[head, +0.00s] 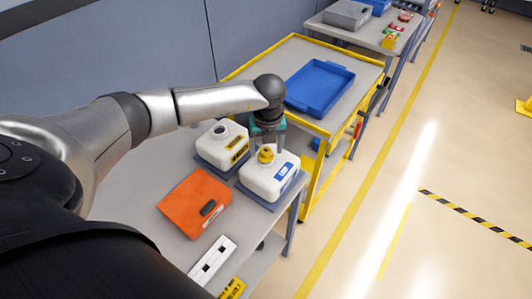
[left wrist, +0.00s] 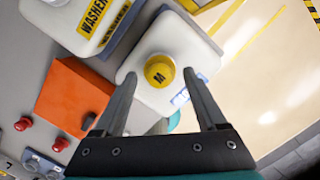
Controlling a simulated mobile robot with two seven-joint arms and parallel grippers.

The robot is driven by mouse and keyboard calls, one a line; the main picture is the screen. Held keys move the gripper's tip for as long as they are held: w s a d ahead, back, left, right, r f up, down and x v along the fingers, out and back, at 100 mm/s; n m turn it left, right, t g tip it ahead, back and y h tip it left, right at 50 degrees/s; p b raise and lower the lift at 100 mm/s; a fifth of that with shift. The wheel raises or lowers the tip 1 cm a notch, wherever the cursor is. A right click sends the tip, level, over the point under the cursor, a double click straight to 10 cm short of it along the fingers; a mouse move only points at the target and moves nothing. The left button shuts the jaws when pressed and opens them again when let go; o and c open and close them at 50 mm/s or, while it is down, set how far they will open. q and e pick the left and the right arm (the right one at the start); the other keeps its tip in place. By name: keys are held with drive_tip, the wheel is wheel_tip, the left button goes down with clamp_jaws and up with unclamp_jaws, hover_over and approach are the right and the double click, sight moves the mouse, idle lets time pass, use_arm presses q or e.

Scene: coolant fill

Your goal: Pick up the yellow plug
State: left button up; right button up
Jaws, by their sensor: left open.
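The yellow plug (head: 265,153) sits on top of a white tank (head: 258,178) with a blue label. In the left wrist view the plug (left wrist: 159,72) shows a dark letter M and lies between the two finger tips. My left gripper (head: 267,146) is above the tank, pointing down and open, with nothing between its fingers held; in the left wrist view its fingers (left wrist: 160,76) stand apart on either side of the plug. Whether they reach down to the plug's height I cannot tell. My right gripper is not in view.
A second white tank (head: 220,146) with a yellow label and an open neck stands just left of it. An orange case (head: 195,202) lies nearer on the grey table. A yellow-framed cart (head: 290,48) with a blue tray (head: 320,86) stands behind. Floor at right is clear.

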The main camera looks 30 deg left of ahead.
use_arm(q)
drive_tip(key=shift+f, duration=0.4)
clamp_jaws()
idle(0.4)
